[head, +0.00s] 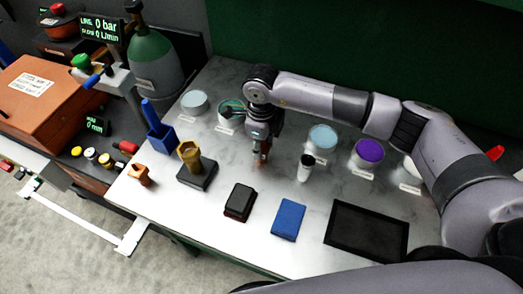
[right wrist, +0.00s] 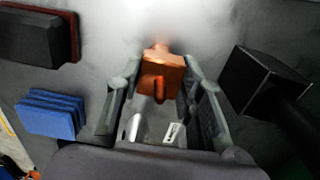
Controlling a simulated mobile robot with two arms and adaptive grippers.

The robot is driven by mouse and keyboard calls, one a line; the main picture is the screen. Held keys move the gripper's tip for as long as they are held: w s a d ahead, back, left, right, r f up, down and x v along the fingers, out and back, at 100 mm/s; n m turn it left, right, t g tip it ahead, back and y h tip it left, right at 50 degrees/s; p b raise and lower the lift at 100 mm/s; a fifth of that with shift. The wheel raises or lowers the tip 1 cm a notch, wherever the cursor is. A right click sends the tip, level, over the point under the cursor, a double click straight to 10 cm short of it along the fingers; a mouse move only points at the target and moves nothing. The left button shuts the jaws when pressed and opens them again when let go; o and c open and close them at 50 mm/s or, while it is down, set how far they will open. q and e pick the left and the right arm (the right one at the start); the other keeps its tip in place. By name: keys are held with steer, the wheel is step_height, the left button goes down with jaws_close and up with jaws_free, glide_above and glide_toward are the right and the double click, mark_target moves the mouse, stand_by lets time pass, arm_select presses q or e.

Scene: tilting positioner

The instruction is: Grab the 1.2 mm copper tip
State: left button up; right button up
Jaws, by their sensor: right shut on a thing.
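My right gripper (head: 261,158) points down over the middle of the grey table (head: 225,262). In the right wrist view its two fingers (right wrist: 160,90) are closed on a copper-coloured piece (right wrist: 160,75) with a blocky body and a narrower end. This copper piece shows only as a small orange spot (head: 257,166) under the fingers in the head view. No size marking is readable on it. Several round dishes with labels stand along the back, among them a light blue one (head: 322,137) and a purple one (head: 369,152). My left gripper is not in view.
A black block (head: 240,203), a blue block (head: 288,219) and a black tray (head: 366,232) lie in front. A white cylinder with a dark top (head: 306,168) stands close right of the gripper.

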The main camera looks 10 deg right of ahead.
jaws_close()
steer(key=shift+r, duration=0.15)
